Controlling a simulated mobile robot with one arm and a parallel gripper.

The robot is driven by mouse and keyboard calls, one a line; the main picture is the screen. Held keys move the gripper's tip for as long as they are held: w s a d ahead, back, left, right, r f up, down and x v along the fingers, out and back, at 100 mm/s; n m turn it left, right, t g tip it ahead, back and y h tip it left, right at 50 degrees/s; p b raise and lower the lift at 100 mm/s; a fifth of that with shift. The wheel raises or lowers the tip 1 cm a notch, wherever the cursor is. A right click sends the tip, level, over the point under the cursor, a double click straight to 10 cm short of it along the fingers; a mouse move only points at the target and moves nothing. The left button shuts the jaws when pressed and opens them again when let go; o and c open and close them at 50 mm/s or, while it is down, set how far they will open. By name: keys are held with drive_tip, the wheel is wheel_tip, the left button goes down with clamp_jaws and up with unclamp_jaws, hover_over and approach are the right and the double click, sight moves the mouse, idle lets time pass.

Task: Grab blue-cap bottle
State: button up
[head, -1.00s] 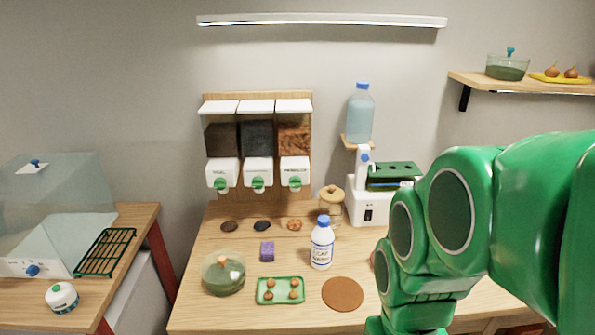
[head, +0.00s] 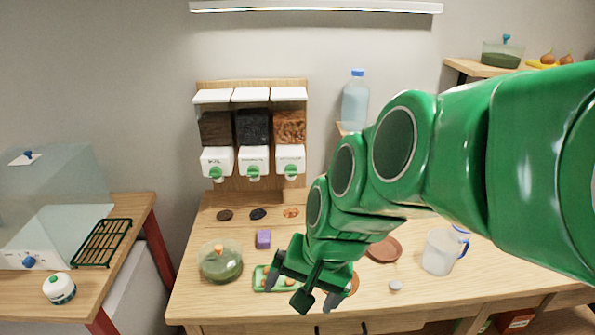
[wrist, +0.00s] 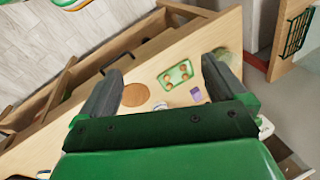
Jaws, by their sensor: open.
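A small white bottle with a blue cap and a label stood on the table in the earlier head view; my arm now hides it there, and I cannot make it out surely in the wrist view. A larger clear blue bottle (head: 355,104) with a blue cap stands upright at the back, its lower part and stand partly behind my arm. My gripper (head: 301,298) is open and apparently empty above the front of the table, over the green tray (head: 260,284). In the wrist view the spread fingers (wrist: 162,66) frame the tray (wrist: 175,75) and a brown disc (wrist: 136,95).
A lidded glass bowl (head: 221,263) and a purple block (head: 263,239) stand left of my gripper. A pitcher (head: 439,252) and a brown saucer (head: 384,249) stand to the right. Dispensers (head: 252,128) hang behind. A side table with a green rack (head: 103,243) is at left.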

drive_tip(key=w+a+r+m+t+y, duration=0.1)
drive_tip(key=w+a+r+m+t, duration=0.15)
drive_tip(key=w+a, duration=0.35)
drive_tip(key=w+d+f+m+g+h, duration=0.1)
drive_tip(key=w+d+f+m+h, duration=0.5)
drive_tip(key=w+d+f+h, duration=0.55)
drive_tip(key=w+a+f+t+h, duration=0.2)
drive_tip(key=w, duration=0.3)
drive_tip(key=w+a+f+t+h, duration=0.2)
drive_tip(key=w, duration=0.4)
drive_tip(key=x, duration=0.7)
drive_tip(key=shift+w, duration=0.25)
drive_tip(key=shift+d, duration=0.15)
drive_tip(key=shift+c, duration=0.3)
drive_tip(key=c, duration=1.3)
